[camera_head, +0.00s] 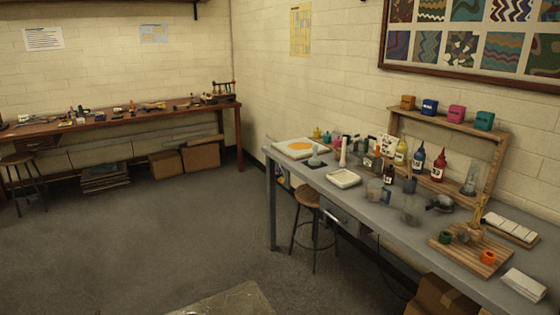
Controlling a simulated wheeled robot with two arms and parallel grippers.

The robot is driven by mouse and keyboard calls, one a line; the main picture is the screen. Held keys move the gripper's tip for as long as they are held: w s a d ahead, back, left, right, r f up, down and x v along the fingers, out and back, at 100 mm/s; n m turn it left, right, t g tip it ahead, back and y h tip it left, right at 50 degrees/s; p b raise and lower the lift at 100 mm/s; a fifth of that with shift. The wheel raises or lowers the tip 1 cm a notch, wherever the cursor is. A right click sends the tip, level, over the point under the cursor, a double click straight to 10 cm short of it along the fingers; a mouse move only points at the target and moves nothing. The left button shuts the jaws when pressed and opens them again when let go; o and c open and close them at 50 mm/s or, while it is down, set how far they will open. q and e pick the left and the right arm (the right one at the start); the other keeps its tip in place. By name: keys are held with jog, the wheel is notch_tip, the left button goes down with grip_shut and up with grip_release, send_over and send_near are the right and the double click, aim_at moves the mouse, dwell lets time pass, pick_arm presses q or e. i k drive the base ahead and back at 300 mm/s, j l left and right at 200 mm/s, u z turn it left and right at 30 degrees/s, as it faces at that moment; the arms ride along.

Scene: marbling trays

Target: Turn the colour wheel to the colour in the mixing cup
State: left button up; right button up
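I cannot make out a colour wheel for certain. A flat white tray (281,152) with an orange patch (300,146) lies at the far end of the right-hand grey workbench. I cannot tell which vessel is the mixing cup. Small green (445,237) and orange (488,258) round pots are on a wooden board (468,262) at the near end. Neither of my grippers is in view.
The grey workbench (395,222) runs along the right wall, with a stool (307,197) at its side. Yellow, blue and red bottles (439,165) stand near a wooden rack (497,165). A brown bench (150,112) stands at the far left. The floor (150,235) between is open.

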aim_at(279, 175)
jog(key=i+j+z, duration=0.1)
jog(key=i+j, duration=1.5)
jog(key=i+j+z, duration=0.15)
jog(key=i+j, duration=0.65)
jog(key=i+j+z, duration=0.1)
jog(key=i+j, duration=0.75)
jog(key=j, duration=0.1)
